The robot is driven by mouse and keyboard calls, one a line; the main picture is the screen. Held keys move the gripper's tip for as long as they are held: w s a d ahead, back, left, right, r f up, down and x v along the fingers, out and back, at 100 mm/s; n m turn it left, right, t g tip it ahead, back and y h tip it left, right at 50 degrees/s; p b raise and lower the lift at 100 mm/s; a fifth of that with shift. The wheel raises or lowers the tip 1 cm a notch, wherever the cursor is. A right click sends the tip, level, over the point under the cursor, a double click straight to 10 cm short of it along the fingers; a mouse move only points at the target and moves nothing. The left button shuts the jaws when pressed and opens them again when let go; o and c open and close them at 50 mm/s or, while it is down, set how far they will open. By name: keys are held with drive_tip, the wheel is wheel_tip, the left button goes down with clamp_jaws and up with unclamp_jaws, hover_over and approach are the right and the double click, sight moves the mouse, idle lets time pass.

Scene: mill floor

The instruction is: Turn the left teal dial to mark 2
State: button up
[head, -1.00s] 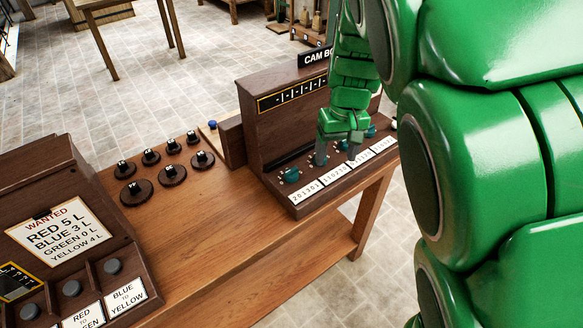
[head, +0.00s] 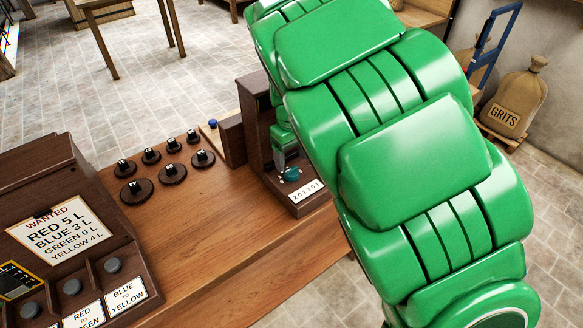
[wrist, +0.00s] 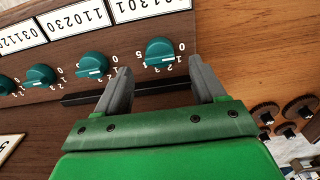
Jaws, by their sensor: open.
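The left teal dial (head: 291,173) sits above the 201301 label on the dark wooden cam box (head: 252,115). In the wrist view, which is turned upside down, the same dial (wrist: 160,50) shows small numbers around it and a pale line on the side facing me. I cannot tell which mark the line is at. My gripper (wrist: 160,68) is open, with its fingertips on either side of this dial; whether they touch it is unclear. In the head view a grey fingertip (head: 281,158) shows just behind the dial, and my arm hides the other dials.
More teal dials (wrist: 92,65) stand beside it in the wrist view. Black knobs (head: 172,172) sit on the bench (head: 190,220) left of the box. A panel with a WANTED sign (head: 60,234) is at the near left. A grits sack (head: 514,105) stands at the right.

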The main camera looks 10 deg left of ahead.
sight(292, 169)
wheel_tip(292, 169, down, 5)
drive_tip(key=shift+w, duration=0.1)
idle(0.3)
drive_tip(key=c, duration=1.1)
